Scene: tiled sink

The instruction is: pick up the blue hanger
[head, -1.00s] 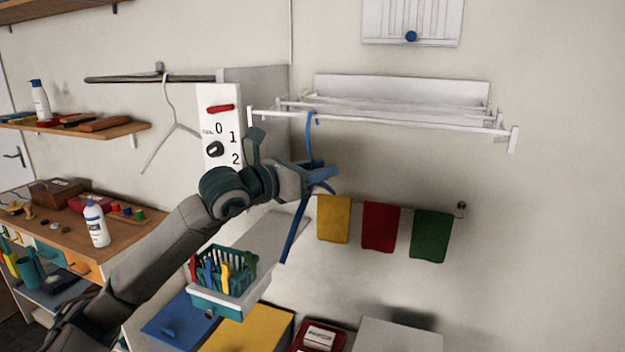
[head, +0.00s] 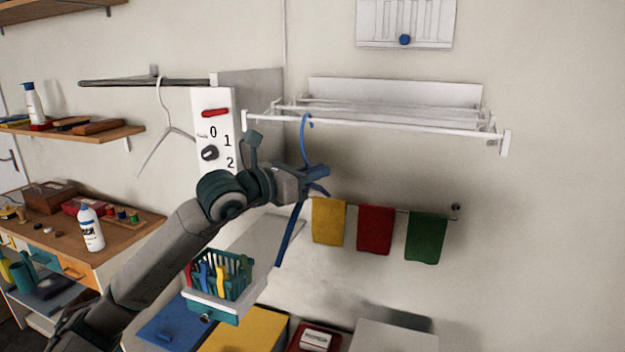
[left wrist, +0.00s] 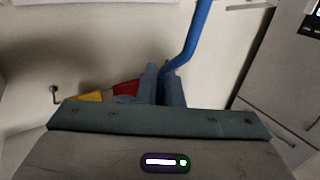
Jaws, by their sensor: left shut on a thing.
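The blue hanger (head: 290,235) is upright below the white wall rack (head: 400,125), its curved hook at the height of the rack's front bar. I cannot tell whether the hook touches the bar. My left gripper (head: 318,180) is shut on the hanger below its hook and hides part of its body. In the left wrist view, the blue hanger (left wrist: 197,40) runs down to the fingers of my left gripper (left wrist: 162,88). My right gripper is not in view.
Yellow, red and green towels (head: 375,229) hang on a rail below right. A white hanger (head: 165,125) hangs on a rod at left, near a numbered switch panel (head: 213,130). A teal basket (head: 220,275) with pegs stands below. The wall at right is bare.

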